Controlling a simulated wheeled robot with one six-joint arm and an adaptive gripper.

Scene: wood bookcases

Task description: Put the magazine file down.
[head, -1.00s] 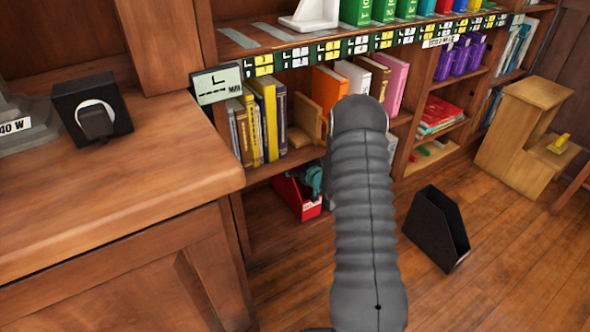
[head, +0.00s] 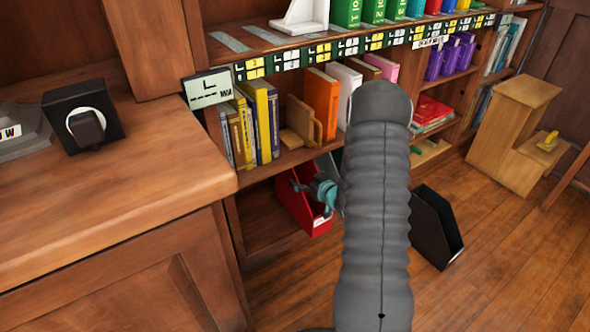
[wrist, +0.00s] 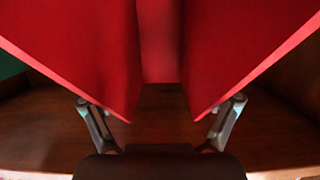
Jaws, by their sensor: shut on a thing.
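The red magazine file (head: 296,207) is in the head view, low in front of or within the bottom bay of the bookcase; I cannot tell which. It leans to one side, with a small white label low on its near edge. My gripper (head: 322,191), with teal parts, is shut on it. In the wrist view the red file (wrist: 75,45) fills the upper part, its walls between and above the finger links. The fingertips are hidden there. I cannot tell if the file's base touches a surface. My grey arm hides part of the bay to the right.
A black magazine file (head: 432,228) stands on the wood floor, right of my arm. Books (head: 262,120) and a wooden bookend line the shelf (head: 270,170) above the red file. A wooden counter (head: 150,165) is at left. A step stool (head: 505,135) stands at right.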

